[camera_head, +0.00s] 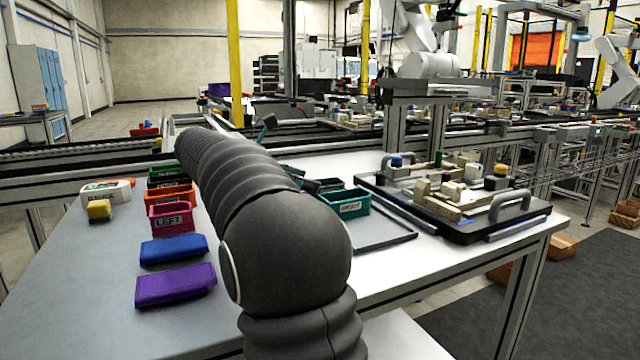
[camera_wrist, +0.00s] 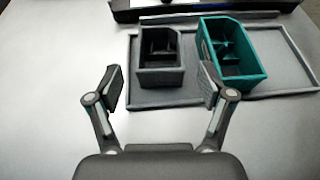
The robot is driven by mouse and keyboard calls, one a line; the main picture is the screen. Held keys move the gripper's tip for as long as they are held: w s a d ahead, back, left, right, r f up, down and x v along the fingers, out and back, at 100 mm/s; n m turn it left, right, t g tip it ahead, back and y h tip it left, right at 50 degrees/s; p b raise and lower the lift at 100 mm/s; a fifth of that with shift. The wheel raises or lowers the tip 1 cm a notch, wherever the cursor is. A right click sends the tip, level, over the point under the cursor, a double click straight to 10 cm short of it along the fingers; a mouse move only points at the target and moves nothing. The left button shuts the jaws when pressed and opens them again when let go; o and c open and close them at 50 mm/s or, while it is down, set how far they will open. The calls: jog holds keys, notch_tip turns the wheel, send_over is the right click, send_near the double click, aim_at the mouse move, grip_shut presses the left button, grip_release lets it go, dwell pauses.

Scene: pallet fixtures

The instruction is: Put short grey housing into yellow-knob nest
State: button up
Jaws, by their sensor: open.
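A short dark grey open-topped housing (camera_wrist: 160,79) stands upright at the left of a shallow grey tray in the wrist view, with inner posts showing. My gripper (camera_wrist: 162,85) is open and empty, its fingers spread in front of the housing and not visibly touching it. The yellow knob (camera_head: 501,170) stands on the pallet fixture (camera_head: 462,235) at the right of the table. The nest beside it is too small to make out clearly.
A teal housing (camera_wrist: 243,80) stands right of the grey one on the tray (camera_wrist: 200,97). The fixture also has a blue knob (camera_head: 397,161), a green knob (camera_head: 438,158) and a handle (camera_head: 510,203).

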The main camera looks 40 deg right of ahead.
jog(key=v, duration=0.7)
jog(key=shift+p, duration=0.4)
